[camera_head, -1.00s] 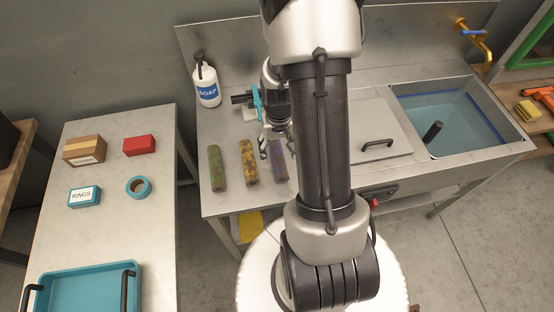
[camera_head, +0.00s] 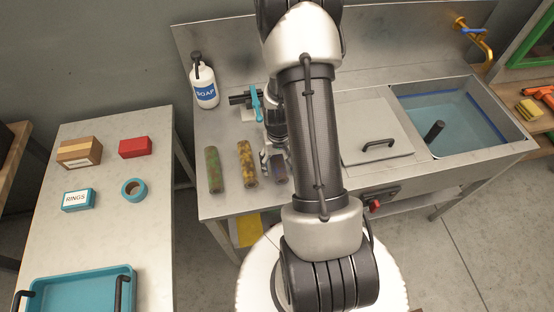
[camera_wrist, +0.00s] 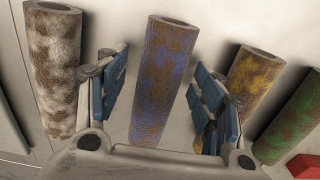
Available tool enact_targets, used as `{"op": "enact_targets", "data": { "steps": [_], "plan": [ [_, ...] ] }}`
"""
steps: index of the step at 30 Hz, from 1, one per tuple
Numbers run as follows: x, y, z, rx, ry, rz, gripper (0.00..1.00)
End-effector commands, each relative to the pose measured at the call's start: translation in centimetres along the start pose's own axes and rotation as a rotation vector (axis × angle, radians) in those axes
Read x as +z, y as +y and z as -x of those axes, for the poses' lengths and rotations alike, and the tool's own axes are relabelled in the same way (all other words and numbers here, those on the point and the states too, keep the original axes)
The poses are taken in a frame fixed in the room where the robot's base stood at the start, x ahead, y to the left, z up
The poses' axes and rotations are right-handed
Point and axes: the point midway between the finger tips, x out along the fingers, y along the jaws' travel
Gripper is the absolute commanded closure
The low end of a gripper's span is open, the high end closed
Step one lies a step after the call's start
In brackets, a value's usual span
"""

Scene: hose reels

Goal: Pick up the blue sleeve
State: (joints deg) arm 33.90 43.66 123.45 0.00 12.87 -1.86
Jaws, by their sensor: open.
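In the head view the blue sleeve (camera_head: 279,170) is partly covered by my gripper (camera_head: 276,152).
A soap bottle (camera_head: 204,88), a blue clamp-like fixture (camera_head: 256,103) and a lidded basin (camera_head: 377,135) share the counter.

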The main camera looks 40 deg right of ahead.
Motion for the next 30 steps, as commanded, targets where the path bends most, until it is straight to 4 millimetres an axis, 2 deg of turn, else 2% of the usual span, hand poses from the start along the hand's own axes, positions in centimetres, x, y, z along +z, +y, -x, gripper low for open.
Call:
{"op": "enact_targets", "data": {
  "steps": [2, 22, 30],
  "plan": [
    [0.00, 0.00, 0.02, 0.000, 0.000, 0.000, 0.42],
    [0.01, 0.00, 0.03, 0.000, 0.000, 0.000, 0.87],
    [0.00, 0.00, 0.19, 0.000, 0.000, 0.000, 0.87]
  ]
}}
